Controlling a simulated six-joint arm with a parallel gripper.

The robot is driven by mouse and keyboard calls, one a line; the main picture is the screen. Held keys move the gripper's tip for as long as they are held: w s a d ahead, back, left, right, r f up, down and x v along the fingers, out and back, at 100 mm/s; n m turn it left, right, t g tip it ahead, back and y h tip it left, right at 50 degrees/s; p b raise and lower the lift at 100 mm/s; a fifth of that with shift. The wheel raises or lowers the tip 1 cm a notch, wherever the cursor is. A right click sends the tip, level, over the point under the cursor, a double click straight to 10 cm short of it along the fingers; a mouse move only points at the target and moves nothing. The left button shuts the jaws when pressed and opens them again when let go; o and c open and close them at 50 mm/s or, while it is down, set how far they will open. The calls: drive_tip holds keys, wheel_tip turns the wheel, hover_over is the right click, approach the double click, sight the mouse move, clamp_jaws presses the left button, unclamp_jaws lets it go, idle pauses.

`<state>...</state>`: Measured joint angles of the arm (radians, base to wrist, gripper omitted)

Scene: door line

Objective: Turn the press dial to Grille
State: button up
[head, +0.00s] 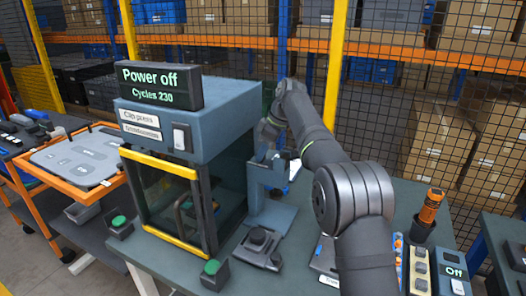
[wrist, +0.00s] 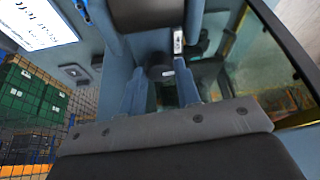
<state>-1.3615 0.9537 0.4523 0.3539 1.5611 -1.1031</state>
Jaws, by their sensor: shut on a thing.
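The press (head: 190,130) is a blue-grey cabinet with a yellow-framed window and a display (head: 160,86) reading "Power off" and "Cycles 230". In the head view, my arm reaches over to the press's right side, and the dial cannot be made out there. In the wrist view, the two blue-grey fingers of my gripper (wrist: 161,84) stand on either side of a small dark dial (wrist: 158,72) and are shut on it. No dial position marks can be read, so I cannot tell where it points.
A white rocker switch (head: 181,137) is on the press front. An orange-handled tool (head: 431,206) is at right. Mesh fencing and shelving stand behind.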

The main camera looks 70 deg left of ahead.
drive_tip(key=shift+w+a+n+g+h, duration=0.15)
drive_tip(key=shift+n+h, duration=0.25)
drive_tip(key=shift+n, duration=0.6)
drive_tip(key=shift+s+a+n+g+h, duration=0.15)
drive_tip(key=shift+n+h, duration=0.25)
drive_tip(key=shift+n, duration=0.6)
drive_tip(key=shift+w+d+n, duration=0.1)
drive_tip(key=shift+n, duration=0.2)
drive_tip(key=o, duration=1)
